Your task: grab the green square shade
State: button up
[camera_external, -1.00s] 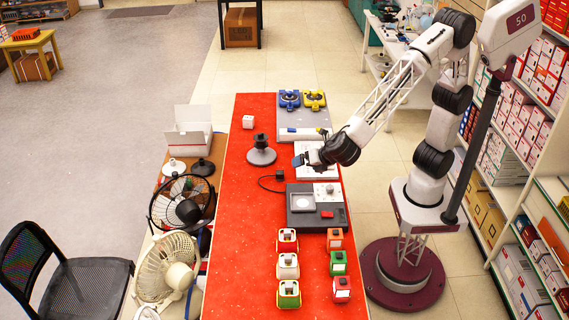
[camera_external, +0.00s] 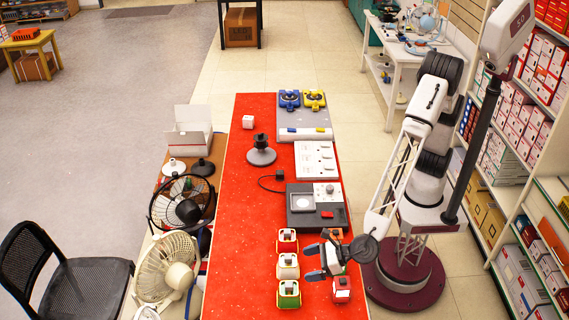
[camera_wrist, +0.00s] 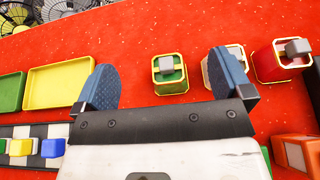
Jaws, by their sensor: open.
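The green square shade (camera_external: 289,294) is a small green box with a yellow rim and a grey block at its centre. It is nearest the camera in the left column of small square items on the red table. In the wrist view the green shade (camera_wrist: 170,76) lies beyond my fingertips, between them in the picture and nearer the right finger. My gripper (camera_external: 313,262) is open and empty, with blue fingertips, up and right of the shade in the external view. The fingers do not appear to touch it; their height above the table is unclear.
Alongside the shade are a white item (camera_external: 288,266) and a red one (camera_external: 287,240), both yellow-rimmed. A red block (camera_external: 342,290) sits right; my gripper hides its green neighbour. The wrist view shows a yellow tray (camera_wrist: 60,84) and an orange block (camera_wrist: 296,153).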

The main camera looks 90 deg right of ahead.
jog(key=shift+s+a+f, duration=0.1)
jog(key=shift+a, duration=0.1)
send_near(290, 284)
jog(key=x, duration=0.3)
jog(key=shift+w+f, duration=0.25)
jog(key=shift+w, duration=0.2)
jog(key=shift+w, duration=0.1)
dwell(0.4)
jog(key=shift+x, duration=3.1)
